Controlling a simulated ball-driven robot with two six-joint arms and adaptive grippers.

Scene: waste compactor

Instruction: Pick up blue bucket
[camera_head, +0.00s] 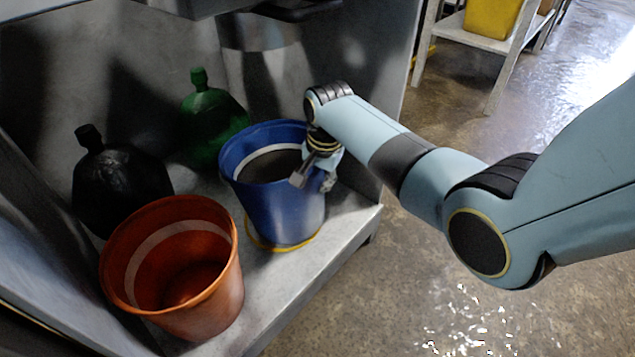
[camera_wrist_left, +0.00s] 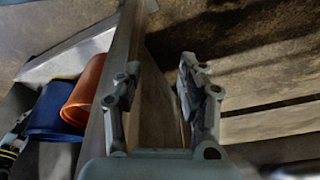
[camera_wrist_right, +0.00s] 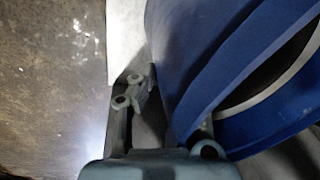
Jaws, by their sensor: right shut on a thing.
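The blue bucket (camera_head: 275,205) stands upright at the right part of the grey compactor shelf in the head view, over a yellow ring. My right gripper (camera_head: 314,178) is at its right rim and shut on its wall. In the right wrist view the blue bucket (camera_wrist_right: 215,60) fills the right side; one finger of my right gripper (camera_wrist_right: 165,95) is outside the wall, the other is mostly hidden behind it. My left gripper (camera_wrist_left: 158,82) shows in the left wrist view, open and empty, apart from the blue bucket (camera_wrist_left: 50,112).
An orange bucket (camera_head: 190,290) stands front left of the blue one. A black bottle (camera_head: 115,185) and a green bottle (camera_head: 210,120) are behind. The compactor's metal walls enclose the back and left. Wet floor (camera_head: 430,270) lies open to the right.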

